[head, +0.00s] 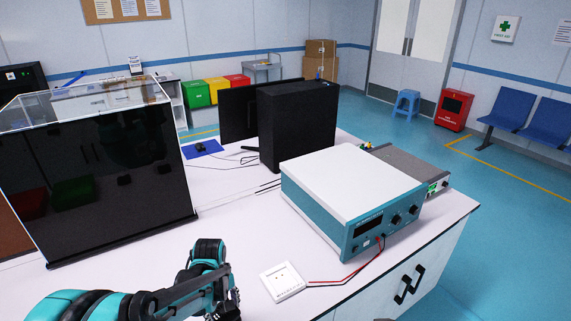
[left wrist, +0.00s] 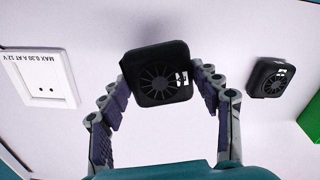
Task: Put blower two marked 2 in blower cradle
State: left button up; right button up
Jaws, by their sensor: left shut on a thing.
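My left gripper (left wrist: 160,78) is shut on a black square blower (left wrist: 158,84) with a round fan grille, held between its two fingertips in the left wrist view. A small white label shows on the blower's right side; its mark is too small to read. A second black blower (left wrist: 267,76), also with a white label, is to the right, apart from the gripper. In the head view the left gripper (head: 215,272) is low over the table's front, left of a white plate; its held blower is hard to make out there. My right gripper is not in view.
The white plate (head: 283,281), marked "MAX 0.30 A AT 12 V" (left wrist: 43,62), has red and black leads to a teal-and-white instrument (head: 345,190). A dark-fronted glass case (head: 100,190) stands left. A green object (left wrist: 314,118) shows at the wrist view's right edge.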

aim_at(282, 281)
jog(key=i+l+u, duration=0.45)
jog(key=u, duration=0.25)
jog(key=i+l+u, duration=0.15)
jog(key=l+u, duration=0.2)
jog(key=l, duration=0.15)
